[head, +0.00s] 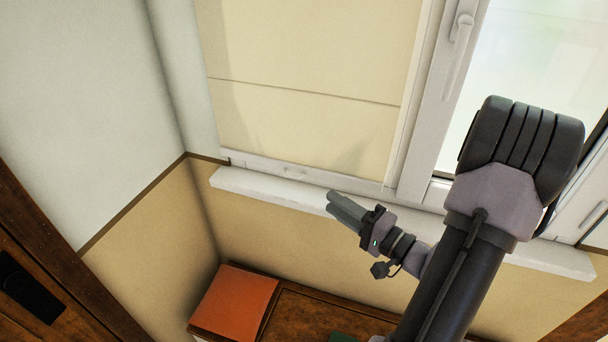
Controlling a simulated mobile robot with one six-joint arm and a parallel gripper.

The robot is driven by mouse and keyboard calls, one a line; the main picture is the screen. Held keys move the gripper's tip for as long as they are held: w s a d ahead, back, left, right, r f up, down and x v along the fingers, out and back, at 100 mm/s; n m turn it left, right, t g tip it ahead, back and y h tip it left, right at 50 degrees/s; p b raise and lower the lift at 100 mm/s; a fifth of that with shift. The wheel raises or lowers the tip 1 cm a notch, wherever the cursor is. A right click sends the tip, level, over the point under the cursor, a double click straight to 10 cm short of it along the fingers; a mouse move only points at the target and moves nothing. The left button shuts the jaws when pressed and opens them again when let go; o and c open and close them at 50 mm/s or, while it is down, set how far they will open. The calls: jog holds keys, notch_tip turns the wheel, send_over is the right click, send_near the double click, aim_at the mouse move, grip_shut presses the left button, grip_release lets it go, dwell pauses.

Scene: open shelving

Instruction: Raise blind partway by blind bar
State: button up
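A cream blind (310,125) covers the left window pane down to just above the sill, with a dark horizontal line across it. A pale bar with a small tab, which looks like the blind bar (294,170), runs along its bottom edge. My gripper (330,202) is in front of the white sill, below and to the right of the bar's tab, and appears apart from the bar. Its two grey-green fingers lie close together and point left. I see nothing held between them, but whether they are fully shut is unclear.
The white sill (250,186) juts out below the window. A white window handle (459,45) is at the upper right, beside an uncovered pane. An orange-red flat object (236,304) lies on brown wooden furniture (300,318) below. A wall closes the left side.

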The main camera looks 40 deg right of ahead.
aim_at(293, 177)
jog(key=w, duration=0.4)
jog(key=w+a, duration=0.1)
jog(key=w, duration=0.3)
jog(key=w+a+r, duration=0.1)
jog(key=w, duration=0.4)
jog(key=shift+c, duration=0.2)
grip_shut()
dwell(0.8)
